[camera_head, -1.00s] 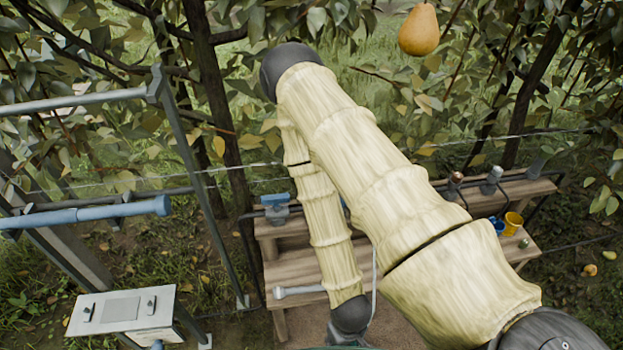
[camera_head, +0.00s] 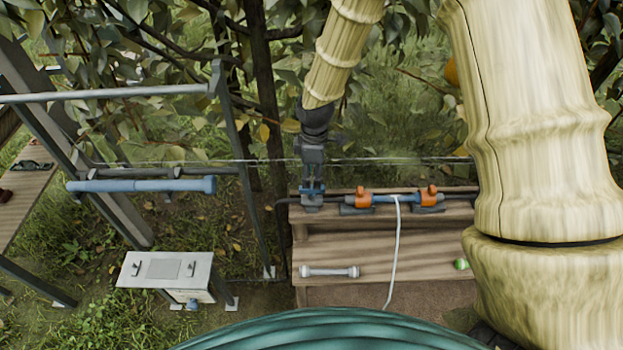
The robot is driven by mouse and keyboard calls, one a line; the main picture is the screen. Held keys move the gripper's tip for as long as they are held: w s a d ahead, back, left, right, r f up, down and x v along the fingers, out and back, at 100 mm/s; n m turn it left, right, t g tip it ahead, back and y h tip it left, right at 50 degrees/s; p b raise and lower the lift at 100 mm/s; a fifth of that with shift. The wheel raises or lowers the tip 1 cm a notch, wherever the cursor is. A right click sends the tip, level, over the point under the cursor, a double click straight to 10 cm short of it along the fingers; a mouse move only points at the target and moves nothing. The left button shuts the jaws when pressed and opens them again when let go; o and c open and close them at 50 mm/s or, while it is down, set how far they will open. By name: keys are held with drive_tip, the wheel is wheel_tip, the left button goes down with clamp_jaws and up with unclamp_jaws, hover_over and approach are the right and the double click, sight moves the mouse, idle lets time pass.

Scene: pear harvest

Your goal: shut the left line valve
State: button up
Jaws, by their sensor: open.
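The left line valve (camera_head: 312,199), with a blue handle and grey body, sits on the dark line at the left end of the wooden bench's upper shelf. My gripper (camera_head: 312,183) is open and points down right over it. Its fingers hide much of the blue handle, so I cannot tell which way the handle lies or whether the fingers touch it. To the right, two orange fittings (camera_head: 363,201) (camera_head: 430,197) stand on the same line with a blue piece between them.
A pale hose (camera_head: 396,245) hangs from the blue piece over the bench (camera_head: 420,247). A clear tube (camera_head: 330,271) lies on the lower shelf. A metal frame with a blue bar (camera_head: 140,186) and a grey-white box (camera_head: 165,270) stand left. A wire crosses behind the bench.

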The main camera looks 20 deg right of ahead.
sight(312, 187)
drive_tip(key=shift+n, duration=0.5)
drive_tip(key=shift+w+d+f+p, duration=0.1)
drive_tip(key=shift+w+f+p, duration=0.35)
drive_tip(key=shift+f, duration=0.75)
drive_tip(key=shift+w+d+f+p, duration=0.15)
drive_tip(key=shift+f+p, duration=0.45)
drive_tip(key=shift+f, duration=0.65)
drive_tip(key=shift+w+f+p, duration=0.4)
drive_tip(key=shift+f+p, duration=0.15)
drive_tip(key=shift+f, duration=0.65)
clamp_jaws()
